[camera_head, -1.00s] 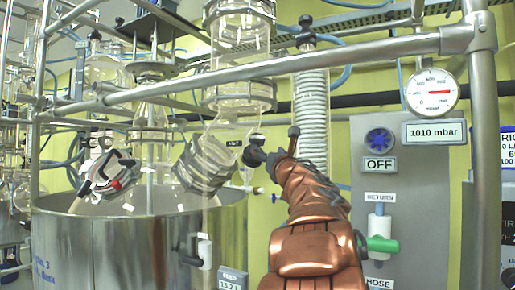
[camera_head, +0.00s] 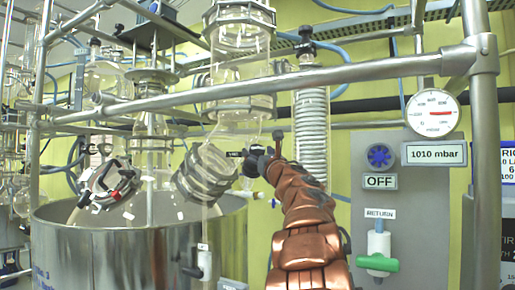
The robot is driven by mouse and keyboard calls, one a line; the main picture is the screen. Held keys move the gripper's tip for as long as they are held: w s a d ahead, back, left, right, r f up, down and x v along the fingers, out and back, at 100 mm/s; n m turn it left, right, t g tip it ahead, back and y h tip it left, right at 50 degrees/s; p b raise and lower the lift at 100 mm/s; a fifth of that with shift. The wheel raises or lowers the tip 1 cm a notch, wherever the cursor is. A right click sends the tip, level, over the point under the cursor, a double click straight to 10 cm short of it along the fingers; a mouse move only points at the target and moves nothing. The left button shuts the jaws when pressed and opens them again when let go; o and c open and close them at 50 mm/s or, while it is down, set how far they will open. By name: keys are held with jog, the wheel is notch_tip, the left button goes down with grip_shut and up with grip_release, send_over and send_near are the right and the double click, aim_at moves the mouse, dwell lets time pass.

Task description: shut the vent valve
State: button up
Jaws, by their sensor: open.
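The vent valve is small and partly hidden; its black knob (camera_head: 257,151) shows beside a small dark label (camera_head: 234,154), just right of the tilted glass neck. My copper-coloured arm rises from the bottom centre. My gripper (camera_head: 268,160) is at its far end, close beside the valve's right side. It is small and dark here, and its fingers overlap the valve in the picture. Its jaws are open. I cannot tell whether a finger touches the knob, and the valve's handle position is not clear.
A steel rail (camera_head: 270,80) crosses in front, above my gripper. The glass neck with grey clamp rings (camera_head: 205,173) is close on the left, over a steel vessel (camera_head: 110,245). A coiled glass condenser (camera_head: 312,125) stands behind. The panel reads OFF (camera_head: 380,181) and 1010 mbar (camera_head: 434,154).

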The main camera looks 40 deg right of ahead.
jog(key=shift+w+d+r, duration=0.1)
jog(key=shift+w+r, duration=0.05)
jog(key=shift+w, duration=0.3)
jog(key=c, duration=1.2)
jog(key=shift+o, duration=0.2)
jog(key=shift+m+g+h+b, duration=0.3)
jog(key=shift+m+h+b, duration=0.15)
jog(key=shift+m+h, duration=0.5)
